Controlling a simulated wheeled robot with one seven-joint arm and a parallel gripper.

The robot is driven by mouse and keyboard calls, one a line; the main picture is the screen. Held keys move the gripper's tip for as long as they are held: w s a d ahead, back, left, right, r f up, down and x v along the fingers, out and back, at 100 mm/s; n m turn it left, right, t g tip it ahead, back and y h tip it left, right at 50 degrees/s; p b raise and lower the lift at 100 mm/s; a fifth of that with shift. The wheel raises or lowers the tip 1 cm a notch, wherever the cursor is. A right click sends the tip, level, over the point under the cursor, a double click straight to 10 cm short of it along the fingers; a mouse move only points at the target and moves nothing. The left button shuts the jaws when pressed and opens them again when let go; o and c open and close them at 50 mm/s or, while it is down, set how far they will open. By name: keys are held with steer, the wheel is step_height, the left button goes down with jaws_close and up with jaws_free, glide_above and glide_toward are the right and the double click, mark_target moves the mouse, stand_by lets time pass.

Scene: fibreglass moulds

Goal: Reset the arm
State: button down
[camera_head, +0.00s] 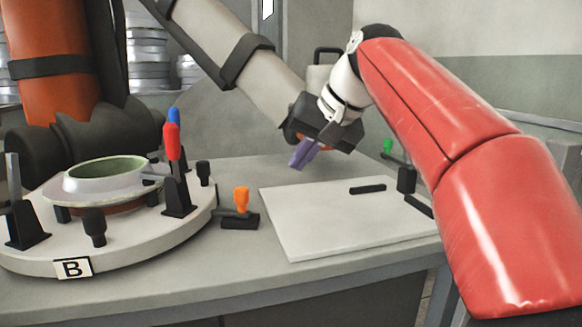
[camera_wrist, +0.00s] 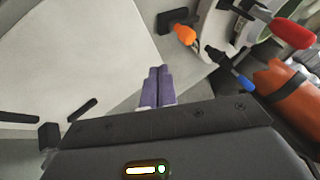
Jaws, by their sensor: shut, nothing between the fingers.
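My gripper (camera_head: 303,157) has purple fingers. It hangs in the air above the back part of the table, near the far edge of the white board. In the wrist view my gripper (camera_wrist: 158,74) shows its two fingers pressed together with nothing between them. My red arm comes in from the right side of the head view and bends down to the gripper.
A white board (camera_head: 322,221) lies on the grey table (camera_head: 240,276), with black bars on it. At left stands a round fixture (camera_head: 150,245) labelled B, with red- and blue-handled clamps (camera_head: 172,140) and a greenish ring mould (camera_head: 105,174). An orange-handled clamp (camera_head: 241,199) sits between them.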

steer(key=shift+s+d+r, duration=0.15)
steer(key=shift+s+r, duration=0.05)
steer(key=shift+r, duration=0.1)
steer(key=s+d+f+h, duration=0.2)
steer(key=s+d+f, duration=0.2)
steer(key=s+f, duration=0.3)
steer(key=s+d+f+h, duration=0.1)
steer(key=s+d+f, duration=0.4)
steer(key=s+f, duration=0.3)
steer(key=s+d+f+h, duration=0.2)
steer(key=s+d+f, duration=0.2)
steer(key=f, duration=1)
steer(key=s, duration=0.3)
steer(key=shift+s+d+m+t+h, duration=0.2)
steer(key=shift+s+m+t+h, duration=0.1)
steer(key=shift+s+m+t, duration=0.1)
